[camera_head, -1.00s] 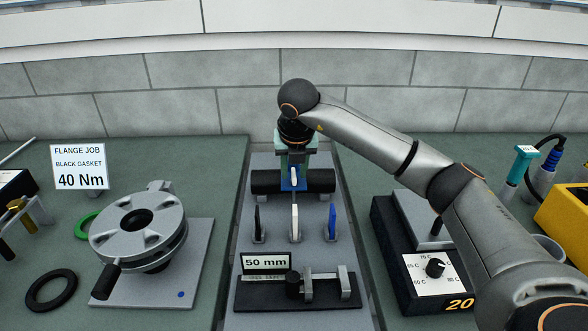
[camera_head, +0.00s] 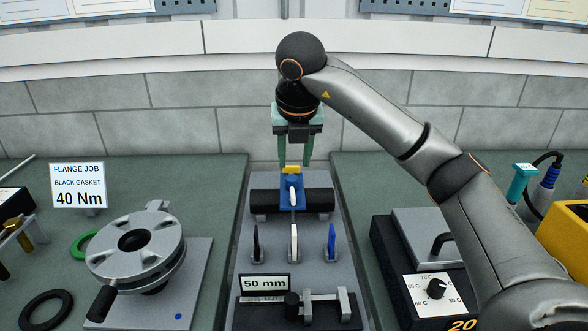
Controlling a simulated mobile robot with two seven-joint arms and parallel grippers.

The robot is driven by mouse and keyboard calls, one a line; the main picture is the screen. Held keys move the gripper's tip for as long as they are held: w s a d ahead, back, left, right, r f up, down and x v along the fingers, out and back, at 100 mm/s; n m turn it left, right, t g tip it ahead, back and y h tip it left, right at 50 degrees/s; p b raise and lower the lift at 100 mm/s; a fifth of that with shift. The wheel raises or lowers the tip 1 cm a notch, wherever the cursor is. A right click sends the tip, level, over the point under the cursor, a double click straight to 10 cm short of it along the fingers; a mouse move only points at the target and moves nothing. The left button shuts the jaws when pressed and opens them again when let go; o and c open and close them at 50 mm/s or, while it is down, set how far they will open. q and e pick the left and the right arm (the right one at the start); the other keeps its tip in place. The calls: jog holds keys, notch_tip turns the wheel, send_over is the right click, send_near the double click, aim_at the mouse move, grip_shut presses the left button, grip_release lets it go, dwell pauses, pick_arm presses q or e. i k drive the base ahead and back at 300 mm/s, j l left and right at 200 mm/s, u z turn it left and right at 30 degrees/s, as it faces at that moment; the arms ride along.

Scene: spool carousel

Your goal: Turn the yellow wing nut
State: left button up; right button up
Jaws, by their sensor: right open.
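The yellow wing nut (camera_head: 291,169) sits on top of a blue block (camera_head: 291,190) that straddles a black cylinder (camera_head: 263,202) at the back of the middle grey panel. My right gripper (camera_head: 294,163) points down from above, with its green fingers apart on either side of the wing nut. The fingers are open, and their tips are near the nut's height. I cannot tell whether they touch it. My left gripper is not in view.
Black, white (camera_head: 294,241) and blue upright pieces stand in front of the block. A flange (camera_head: 135,245) is at left; a dial box (camera_head: 436,288) is at right.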

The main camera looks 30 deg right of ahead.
aim_at(289, 169)
jog(key=k, duration=1)
